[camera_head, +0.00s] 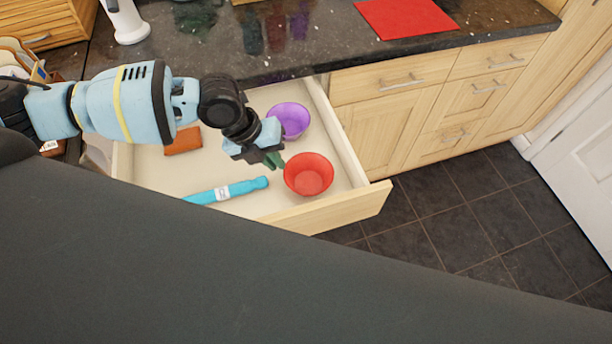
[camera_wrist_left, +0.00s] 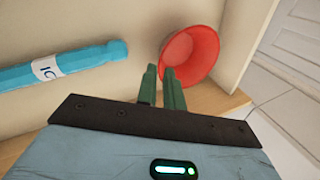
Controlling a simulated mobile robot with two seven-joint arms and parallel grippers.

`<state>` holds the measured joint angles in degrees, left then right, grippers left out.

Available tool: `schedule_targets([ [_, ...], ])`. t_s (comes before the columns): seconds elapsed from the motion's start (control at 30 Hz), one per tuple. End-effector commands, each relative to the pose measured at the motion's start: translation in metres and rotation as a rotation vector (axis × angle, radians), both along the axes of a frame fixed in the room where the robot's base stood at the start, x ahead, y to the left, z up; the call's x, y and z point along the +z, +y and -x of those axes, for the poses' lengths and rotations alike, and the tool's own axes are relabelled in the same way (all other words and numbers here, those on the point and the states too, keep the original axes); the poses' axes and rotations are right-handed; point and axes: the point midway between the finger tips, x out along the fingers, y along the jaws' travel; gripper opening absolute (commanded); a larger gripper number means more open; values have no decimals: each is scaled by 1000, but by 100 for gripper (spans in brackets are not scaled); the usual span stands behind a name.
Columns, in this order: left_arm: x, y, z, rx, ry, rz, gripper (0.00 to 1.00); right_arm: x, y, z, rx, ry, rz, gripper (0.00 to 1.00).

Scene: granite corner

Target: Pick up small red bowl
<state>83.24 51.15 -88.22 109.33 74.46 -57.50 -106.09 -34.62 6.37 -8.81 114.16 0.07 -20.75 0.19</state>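The small red bowl (camera_head: 308,174) is at the front right of the open drawer (camera_head: 350,203), with its hollow facing up. It also shows in the left wrist view (camera_wrist_left: 196,52), just beyond the fingertips. My left gripper (camera_head: 274,160) reaches down over the drawer at the bowl's left rim. In the left wrist view its two green fingers (camera_wrist_left: 160,68) are close together, with a narrow gap, at the near left rim. They look shut on that rim. Whether the bowl is clear of the drawer floor is hard to tell. My right gripper is not in view.
A purple bowl (camera_head: 291,119) sits behind the red one. A blue tube-like item (camera_head: 228,190) and a brown item (camera_head: 184,141) lie in the drawer to the left. The dark granite counter (camera_head: 330,50) overhangs behind. The tiled floor (camera_head: 450,220) at right is clear.

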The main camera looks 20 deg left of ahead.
Motion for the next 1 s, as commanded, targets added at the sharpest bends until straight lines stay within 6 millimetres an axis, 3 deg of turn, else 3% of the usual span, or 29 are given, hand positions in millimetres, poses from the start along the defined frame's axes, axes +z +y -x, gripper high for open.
schedule_targets([
  [0.2,-20,-8,-1,0,3,1,9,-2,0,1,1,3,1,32],
  [0.43,-28,-12,-2,-1,2,0,9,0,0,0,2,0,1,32],
  [0.73,-64,-27,-6,-1,2,1,9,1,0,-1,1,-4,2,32],
  [1.0,-69,-29,-7,1,0,0,9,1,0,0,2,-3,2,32],
])
